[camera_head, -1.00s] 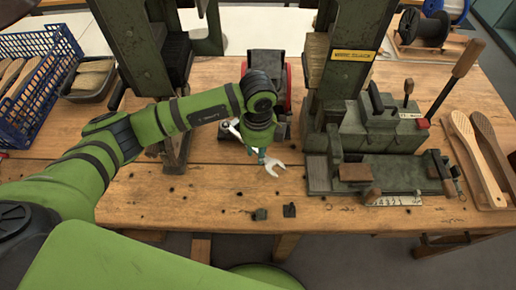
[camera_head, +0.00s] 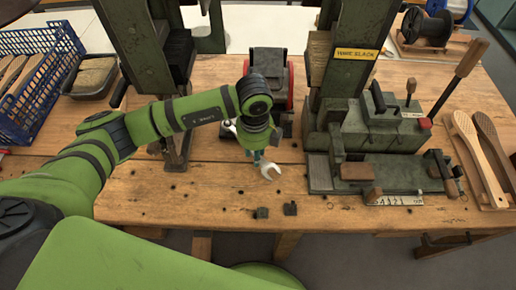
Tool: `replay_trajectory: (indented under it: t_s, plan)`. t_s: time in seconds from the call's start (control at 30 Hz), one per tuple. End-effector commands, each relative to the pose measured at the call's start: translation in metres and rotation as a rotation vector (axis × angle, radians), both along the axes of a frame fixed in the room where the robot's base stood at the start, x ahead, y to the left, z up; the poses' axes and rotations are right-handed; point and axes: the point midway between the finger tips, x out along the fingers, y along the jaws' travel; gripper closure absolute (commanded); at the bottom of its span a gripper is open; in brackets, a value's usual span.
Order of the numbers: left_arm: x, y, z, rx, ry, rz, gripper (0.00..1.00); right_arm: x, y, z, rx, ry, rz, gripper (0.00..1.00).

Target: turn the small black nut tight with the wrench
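My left arm comes in from the left, and its gripper (camera_head: 258,155) hangs over the middle of the table, pointing down. It appears shut on a silver wrench (camera_head: 269,171). The wrench's open jaw sticks out below the gripper, just above or on the wood; I cannot tell which. A pale metal piece shows on the gripper's other side, perhaps the wrench's far end. I cannot make out the small black nut for certain. Two small dark pieces (camera_head: 290,209) lie near the table's front edge, too small to identify. My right gripper is not in view.
A green machine (camera_head: 370,130) with levers stands right of the gripper. A dark device with red sides (camera_head: 268,62) stands behind it. A blue crate (camera_head: 40,75) and dark tray (camera_head: 93,77) are at the left. Wooden brush handles (camera_head: 478,155) lie far right. The front-left tabletop is bare.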

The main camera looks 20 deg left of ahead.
Motion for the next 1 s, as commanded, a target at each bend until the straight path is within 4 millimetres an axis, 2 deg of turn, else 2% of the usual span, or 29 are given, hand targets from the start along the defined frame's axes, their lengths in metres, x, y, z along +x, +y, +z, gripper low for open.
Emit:
replay_trajectory:
  t_s: [1.0]
  plan:
    - [-0.021,0.021,0.001,0.0,-0.001,-0.218,1.0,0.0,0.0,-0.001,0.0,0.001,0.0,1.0]
